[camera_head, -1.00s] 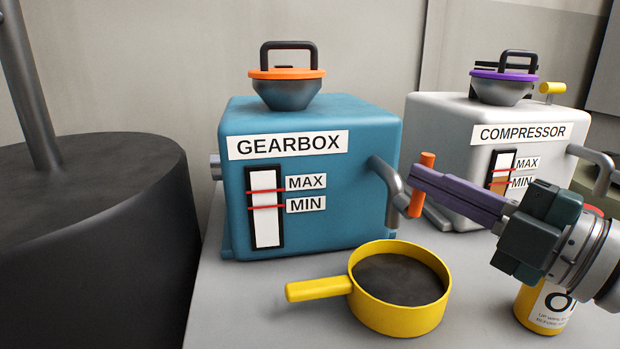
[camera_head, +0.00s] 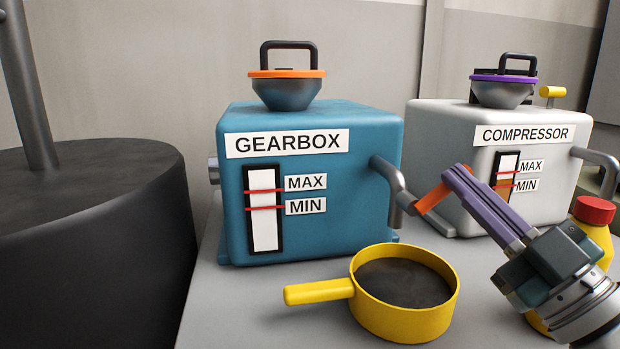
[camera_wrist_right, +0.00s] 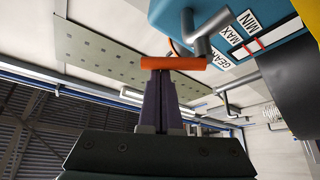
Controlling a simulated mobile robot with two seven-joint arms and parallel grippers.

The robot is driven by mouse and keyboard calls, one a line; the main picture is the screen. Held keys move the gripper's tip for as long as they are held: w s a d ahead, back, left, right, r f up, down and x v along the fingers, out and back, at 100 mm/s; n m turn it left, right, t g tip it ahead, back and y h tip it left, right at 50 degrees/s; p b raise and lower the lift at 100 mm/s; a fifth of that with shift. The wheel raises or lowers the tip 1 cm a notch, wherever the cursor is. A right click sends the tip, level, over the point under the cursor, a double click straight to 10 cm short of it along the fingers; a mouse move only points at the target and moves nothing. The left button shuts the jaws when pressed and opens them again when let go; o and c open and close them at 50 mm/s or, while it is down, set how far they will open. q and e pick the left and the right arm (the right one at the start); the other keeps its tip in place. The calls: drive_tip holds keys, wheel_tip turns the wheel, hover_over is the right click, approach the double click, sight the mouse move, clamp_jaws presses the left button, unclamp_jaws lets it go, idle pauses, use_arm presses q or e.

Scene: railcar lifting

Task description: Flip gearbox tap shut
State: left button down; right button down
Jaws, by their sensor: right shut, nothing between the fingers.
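The blue gearbox (camera_head: 330,215) has a grey spout pipe (camera_head: 393,180) on its right side. The tap's orange lever (camera_head: 431,198) sits at the spout and slants up to the right. My right gripper (camera_head: 454,176) has its purple fingers shut with nothing between them. Its fingertips are at the upper right end of the lever and appear to touch it. In the right wrist view the orange lever (camera_wrist_right: 172,63) lies across just beyond the closed fingertips (camera_wrist_right: 163,76). My left gripper is not in view.
A yellow pan (camera_head: 405,325) with dark contents stands below the spout. The white compressor (camera_head: 450,135) is behind my right gripper. A yellow bottle with a red cap (camera_head: 594,211) is partly behind my right wrist. A black drum (camera_head: 90,240) stands at left.

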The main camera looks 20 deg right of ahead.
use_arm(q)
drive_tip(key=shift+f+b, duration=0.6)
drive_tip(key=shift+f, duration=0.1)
use_arm(e)
drive_tip(key=shift+s+d+f+m+h, duration=0.15)
drive_tip(key=shift+f+m+h, duration=0.3)
drive_tip(key=shift+m+h, duration=1.1)
drive_tip(key=shift+w+d+f+m+h, duration=0.2)
drive_tip(key=shift+f+m+h, duration=0.5)
drive_tip(key=shift+m, duration=1.5)
drive_tip(key=shift+s+d+f+m+h, duration=0.25)
drive_tip(key=shift+m+h, duration=1.2)
drive_tip(key=shift+m, duration=0.4)
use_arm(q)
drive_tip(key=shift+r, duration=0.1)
use_arm(e)
drive_tip(key=shift+w+r, duration=0.1)
